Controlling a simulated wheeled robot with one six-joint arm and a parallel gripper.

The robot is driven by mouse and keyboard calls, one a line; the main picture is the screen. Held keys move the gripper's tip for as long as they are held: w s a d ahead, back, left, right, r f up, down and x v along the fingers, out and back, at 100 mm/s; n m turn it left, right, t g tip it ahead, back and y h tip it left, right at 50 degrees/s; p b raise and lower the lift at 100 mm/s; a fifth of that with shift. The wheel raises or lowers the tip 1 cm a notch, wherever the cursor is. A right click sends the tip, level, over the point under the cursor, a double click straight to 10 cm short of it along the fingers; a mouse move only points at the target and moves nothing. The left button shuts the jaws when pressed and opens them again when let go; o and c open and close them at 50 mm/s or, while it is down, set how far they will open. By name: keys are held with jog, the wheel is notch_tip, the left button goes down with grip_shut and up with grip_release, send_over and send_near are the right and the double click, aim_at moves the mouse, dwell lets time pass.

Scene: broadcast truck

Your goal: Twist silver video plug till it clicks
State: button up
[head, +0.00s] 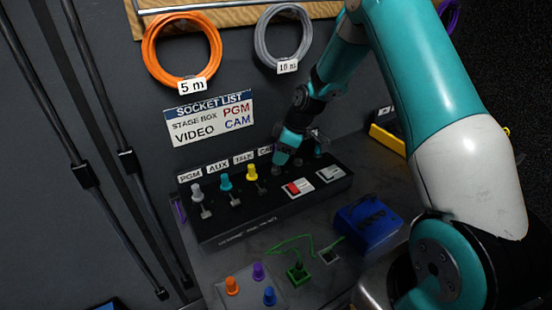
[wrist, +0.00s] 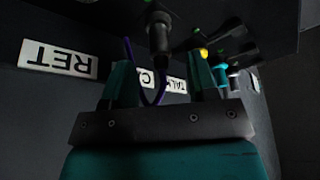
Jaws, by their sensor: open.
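My gripper (head: 282,160) is over the right part of the black socket panel (head: 262,212), near the CAM and RET labels. In the wrist view my gripper (wrist: 162,72) is open, with its two teal fingers apart. A dark grey plug (wrist: 158,32) stands at the panel just beyond the gap between the fingers, near the partly hidden CAM label (wrist: 147,78). It looks like the silver video plug, but shadow hides its colour. In the head view my gripper hides that spot. I cannot tell how far the plug is turned.
A pale grey plug (head: 197,190), a teal plug (head: 226,182) and a yellow plug (head: 251,172) stand left along the panel. A purple cable (wrist: 130,55) loops near the left finger. A blue box (head: 368,222) and orange, purple and blue plugs lie in front.

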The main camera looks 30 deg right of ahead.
aim_at(276, 169)
jog(key=shift+x, duration=1.95)
jog(key=shift+a, duration=0.1)
grip_shut()
jog(key=c, duration=0.9)
grip_release()
jog(key=shift+m+t+h, duration=0.4)
jog(key=shift+m, duration=1.3)
